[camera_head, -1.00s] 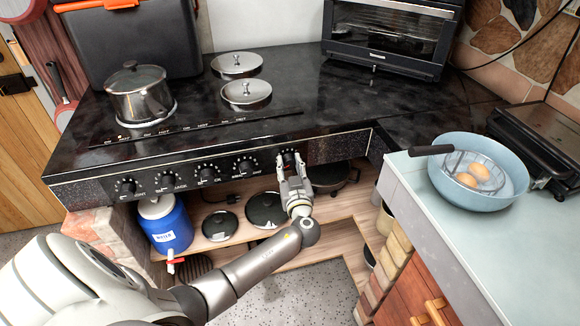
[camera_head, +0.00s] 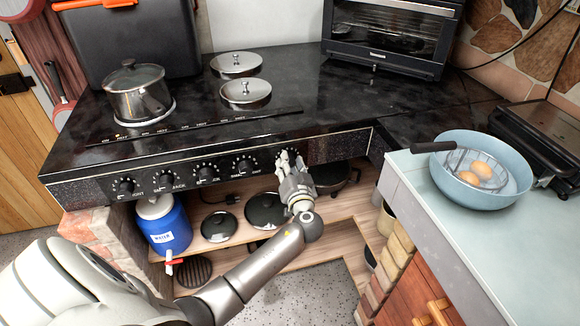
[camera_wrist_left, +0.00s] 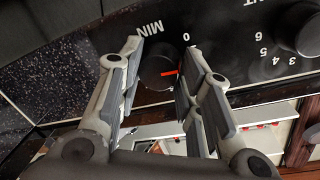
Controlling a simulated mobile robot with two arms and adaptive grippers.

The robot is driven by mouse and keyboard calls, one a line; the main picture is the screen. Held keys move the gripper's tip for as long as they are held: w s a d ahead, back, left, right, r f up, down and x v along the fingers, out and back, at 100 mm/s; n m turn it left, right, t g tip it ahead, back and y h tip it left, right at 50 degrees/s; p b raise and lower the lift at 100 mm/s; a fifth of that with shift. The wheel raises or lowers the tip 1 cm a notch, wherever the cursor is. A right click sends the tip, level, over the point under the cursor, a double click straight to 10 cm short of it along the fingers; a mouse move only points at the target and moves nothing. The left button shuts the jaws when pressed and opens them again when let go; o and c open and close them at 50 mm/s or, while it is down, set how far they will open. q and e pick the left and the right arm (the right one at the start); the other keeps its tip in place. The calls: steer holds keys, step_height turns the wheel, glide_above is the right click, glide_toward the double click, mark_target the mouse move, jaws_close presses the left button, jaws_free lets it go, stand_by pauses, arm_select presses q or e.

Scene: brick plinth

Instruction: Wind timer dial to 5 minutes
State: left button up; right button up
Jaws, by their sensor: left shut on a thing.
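The timer dial (camera_wrist_left: 158,68) is a dark round knob with a red pointer mark, on the black front panel of the stove. In the left wrist view, "0" and "MIN" are printed near it, and the red mark points right, toward one finger. My left gripper (camera_head: 288,157) is at the right end of the row of knobs and largely hides the dial in the head view. In the left wrist view its fingers (camera_wrist_left: 162,58) are on either side of the dial, shut on it. The rest of the dial's scale is hidden. My right gripper is not in view.
Several other knobs (camera_head: 205,172) line the panel to the left. A pot (camera_head: 138,92) and two lidded burners (camera_head: 246,91) are on the stovetop. Below is an open shelf with a blue water jug (camera_head: 164,225) and pans. A counter with a blue pan (camera_head: 480,172) stands at right.

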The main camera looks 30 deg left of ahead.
arm_select(q)
steer(key=m, duration=0.4)
steer(key=shift+r+g+p, duration=0.1)
steer(key=shift+g+p, duration=0.3)
steer(key=m+p, duration=0.1)
steer(key=m, duration=0.3)
steer(key=shift+w+d, duration=0.1)
steer(key=shift+d, duration=0.05)
steer(key=m+g+y+p, duration=0.1)
steer(key=m, duration=0.3)
steer(key=shift+p, duration=0.4)
steer(key=shift+w+m+p, duration=0.1)
steer(key=shift+m+p, duration=0.4)
steer(key=shift+m, duration=1.1)
steer(key=shift+d, duration=0.1)
steer(key=o, duration=1.1)
steer(key=shift+c, duration=0.2)
